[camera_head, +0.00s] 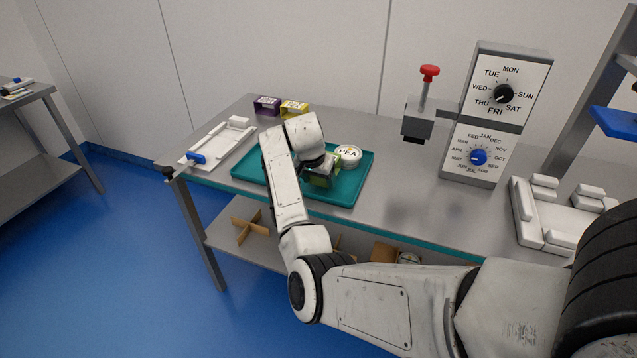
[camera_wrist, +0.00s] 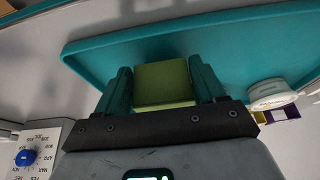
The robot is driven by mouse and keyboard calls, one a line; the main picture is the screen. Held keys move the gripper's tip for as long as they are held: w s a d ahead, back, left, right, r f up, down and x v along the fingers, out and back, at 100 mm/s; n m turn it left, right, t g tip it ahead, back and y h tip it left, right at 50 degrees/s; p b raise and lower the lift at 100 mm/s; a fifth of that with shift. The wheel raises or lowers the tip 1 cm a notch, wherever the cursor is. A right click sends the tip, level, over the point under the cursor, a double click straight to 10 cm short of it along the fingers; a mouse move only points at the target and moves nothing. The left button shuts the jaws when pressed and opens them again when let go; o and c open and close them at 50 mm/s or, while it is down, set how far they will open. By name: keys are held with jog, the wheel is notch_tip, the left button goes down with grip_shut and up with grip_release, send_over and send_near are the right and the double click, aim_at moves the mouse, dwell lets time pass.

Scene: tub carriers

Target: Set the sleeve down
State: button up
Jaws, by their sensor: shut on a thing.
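A green sleeve (camera_wrist: 162,82) sits between the two teal fingers of my gripper (camera_wrist: 161,90), which is shut on it. In the head view the sleeve (camera_head: 321,176) shows below my wrist, over the teal tray (camera_head: 345,194). My arm hides part of the sleeve and tray. Whether the sleeve touches the tray or hangs a little above it I cannot tell. A round white tub (camera_head: 348,155) marked "PEA" stands on the tray, just to the right of and behind the sleeve.
A purple sleeve (camera_head: 267,105) and a yellow sleeve (camera_head: 293,109) stand behind the tray. A white holder (camera_head: 224,140) with a blue handle lies to the left. A red-knobbed stamp press (camera_head: 420,115) and a dial box (camera_head: 490,115) stand to the right.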

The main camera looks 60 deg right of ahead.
jog(key=shift+f, duration=0.9)
jog(key=shift+f, duration=0.1)
jog(key=o, duration=1)
